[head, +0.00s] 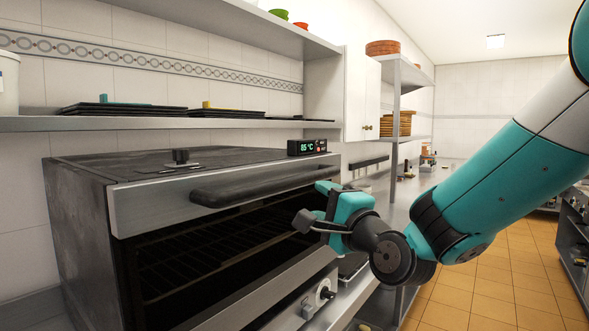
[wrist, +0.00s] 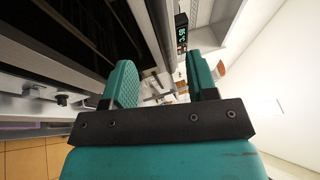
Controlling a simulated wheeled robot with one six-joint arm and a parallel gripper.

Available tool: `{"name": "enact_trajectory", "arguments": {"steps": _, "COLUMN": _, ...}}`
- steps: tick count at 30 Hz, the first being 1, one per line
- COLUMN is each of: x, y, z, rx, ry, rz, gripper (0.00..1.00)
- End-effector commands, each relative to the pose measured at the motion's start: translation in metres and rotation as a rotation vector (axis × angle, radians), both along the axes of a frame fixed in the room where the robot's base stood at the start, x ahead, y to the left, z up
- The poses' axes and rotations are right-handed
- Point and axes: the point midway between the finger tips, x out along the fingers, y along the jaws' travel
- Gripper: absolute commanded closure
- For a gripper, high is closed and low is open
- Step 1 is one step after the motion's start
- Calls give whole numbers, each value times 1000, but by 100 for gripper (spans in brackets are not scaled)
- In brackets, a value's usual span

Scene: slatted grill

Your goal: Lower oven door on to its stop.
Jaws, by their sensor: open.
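The oven (head: 80,215) stands on the left in the head view. Its front, the door (head: 150,208), has a steel upper band with a long dark handle (head: 255,183) across it. A dark interior with wire racks shows below the handle; I cannot tell whether through glass or an opening. My gripper (head: 315,204) is at the right end of the handle, just in front of and below it. Contact with the handle cannot be made out.
A temperature display (head: 307,147) sits on the oven top, with a small knob (head: 181,157) to its left. A control knob (head: 326,293) is below the door at right. A shelf (head: 30,124) with trays runs above the oven. The tiled floor at right is clear.

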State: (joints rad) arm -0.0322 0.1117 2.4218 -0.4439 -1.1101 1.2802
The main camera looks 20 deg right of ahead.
Motion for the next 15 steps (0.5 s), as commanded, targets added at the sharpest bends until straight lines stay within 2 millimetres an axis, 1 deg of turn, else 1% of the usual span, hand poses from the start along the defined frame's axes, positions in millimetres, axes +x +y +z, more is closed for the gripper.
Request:
{"name": "enact_trajectory", "arguments": {"steps": 1, "x": 12, "y": 4, "z": 8, "rx": 0, "ry": 5, "rz": 4, "gripper": 47}}
{"name": "enact_trajectory", "arguments": {"steps": 9, "x": 70, "y": 17, "z": 19, "rx": -1, "ry": 4, "rz": 2, "gripper": 47}}
{"name": "enact_trajectory", "arguments": {"steps": 12, "x": 87, "y": 22, "z": 21, "rx": 0, "ry": 4, "rz": 2, "gripper": 47}}
{"name": "enact_trajectory", "arguments": {"steps": 15, "x": 100, "y": 24, "z": 22, "rx": -1, "ry": 3, "rz": 1, "gripper": 47}}
